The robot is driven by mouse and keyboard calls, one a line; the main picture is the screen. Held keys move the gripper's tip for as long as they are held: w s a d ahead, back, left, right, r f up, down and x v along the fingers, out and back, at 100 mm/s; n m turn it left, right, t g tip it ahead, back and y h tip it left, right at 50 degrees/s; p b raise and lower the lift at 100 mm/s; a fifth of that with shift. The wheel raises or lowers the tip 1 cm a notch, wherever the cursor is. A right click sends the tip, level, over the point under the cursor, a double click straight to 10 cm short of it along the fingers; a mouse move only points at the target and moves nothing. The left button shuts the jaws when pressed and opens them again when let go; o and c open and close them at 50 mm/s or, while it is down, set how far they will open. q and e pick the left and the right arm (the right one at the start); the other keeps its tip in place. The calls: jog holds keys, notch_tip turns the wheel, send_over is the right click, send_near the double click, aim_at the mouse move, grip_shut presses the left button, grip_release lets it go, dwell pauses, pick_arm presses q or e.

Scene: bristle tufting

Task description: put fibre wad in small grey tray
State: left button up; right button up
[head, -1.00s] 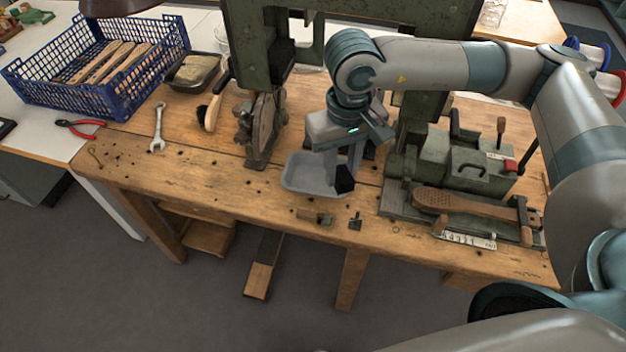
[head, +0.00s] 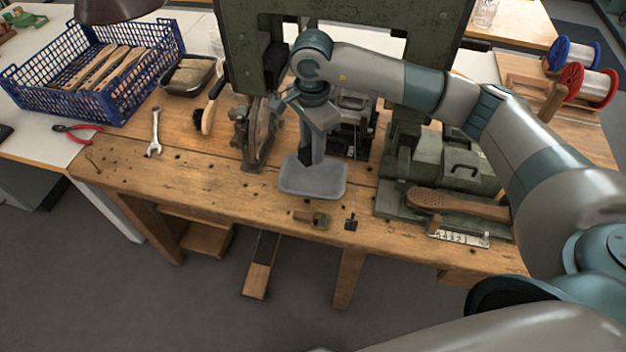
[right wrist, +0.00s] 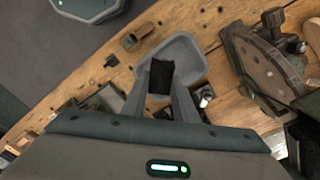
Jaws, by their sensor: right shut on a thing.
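The small grey tray (head: 312,186) lies on the wooden bench near its front edge; it also shows in the right wrist view (right wrist: 187,52). My right gripper (head: 310,158) points down at the tray's back side. It is shut on a small black piece (right wrist: 161,77), which I take to be the fibre wad. In the head view the wad (head: 304,157) shows as a dark patch between the fingertips at the tray's back left. The exact gap between wad and tray floor is not clear. The visible tray floor is empty. My left gripper is out of view.
The green machine's upright (head: 238,60) and a grey clamp-like part (head: 258,140) stand close left of my right gripper. A brass-and-wood piece (head: 313,219) and a small dark part (head: 351,221) lie before the tray. A wooden-handled tool (head: 460,203) lies right.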

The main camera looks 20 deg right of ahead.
jog(key=w+d+f+m, duration=0.2)
jog(key=f+m, duration=0.3)
jog(key=m, duration=0.4)
jog(key=shift+w+p, duration=0.35)
jog(key=shift+w, duration=0.3)
